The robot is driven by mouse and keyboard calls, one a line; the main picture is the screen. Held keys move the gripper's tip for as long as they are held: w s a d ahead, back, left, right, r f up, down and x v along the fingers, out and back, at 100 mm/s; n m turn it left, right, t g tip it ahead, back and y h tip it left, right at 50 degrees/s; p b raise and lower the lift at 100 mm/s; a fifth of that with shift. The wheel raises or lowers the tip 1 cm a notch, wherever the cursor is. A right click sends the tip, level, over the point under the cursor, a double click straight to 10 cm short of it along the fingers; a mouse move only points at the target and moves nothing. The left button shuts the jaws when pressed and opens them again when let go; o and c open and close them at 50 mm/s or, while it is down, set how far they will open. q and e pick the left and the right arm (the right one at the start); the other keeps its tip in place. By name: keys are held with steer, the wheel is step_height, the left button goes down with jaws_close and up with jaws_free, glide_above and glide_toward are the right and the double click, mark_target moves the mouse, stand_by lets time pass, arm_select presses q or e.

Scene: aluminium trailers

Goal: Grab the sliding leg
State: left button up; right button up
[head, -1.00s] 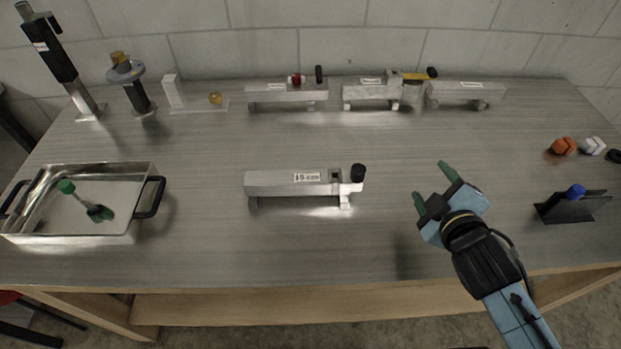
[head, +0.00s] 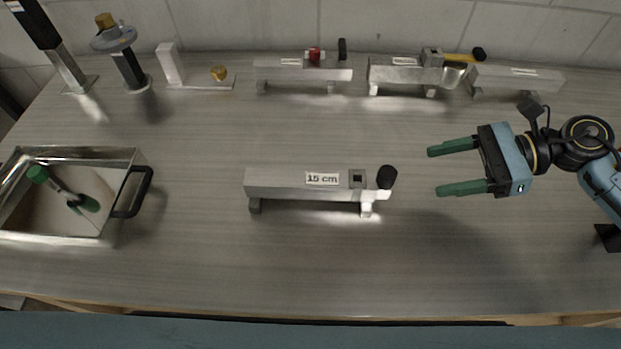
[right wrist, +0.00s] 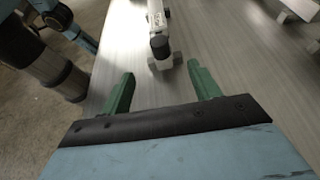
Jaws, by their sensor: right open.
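The aluminium trailer (head: 282,184) marked "15 cm" stands mid-table. At its right end is the white sliding leg (head: 368,200), with a black knob (head: 387,177) at its tip. My right gripper (head: 433,172) is open and empty to the right of the knob, its green fingers pointing left at it, with a gap between. In the right wrist view the knob (right wrist: 159,46) and the white leg (right wrist: 166,62) lie ahead, roughly between the fingertips (right wrist: 161,69). My left gripper is not in view.
Several other trailers (head: 300,74) stand along the back. A metal tray (head: 75,236) with a green-handled brush (head: 68,190) is at the left. Stands (head: 128,68) are at the back left. The table around the 15 cm trailer is clear.

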mark_target(377, 177)
steer(key=x, duration=0.7)
steer(key=shift+p, duration=0.35)
steer(key=shift+a+f, duration=0.15)
steer(key=shift+a, duration=0.4)
steer(key=x, duration=0.4)
steer(key=shift+w+a+r+p, duration=0.2)
steer(key=shift+a+r+p, duration=0.1)
steer(key=shift+p, duration=0.1)
steer(key=shift+a+f, duration=0.2)
steer(key=c, duration=1.3)
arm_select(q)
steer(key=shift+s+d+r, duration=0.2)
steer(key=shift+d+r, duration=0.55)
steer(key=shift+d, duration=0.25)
arm_select(e)
steer(key=shift+r, duration=0.1)
jaws_close()
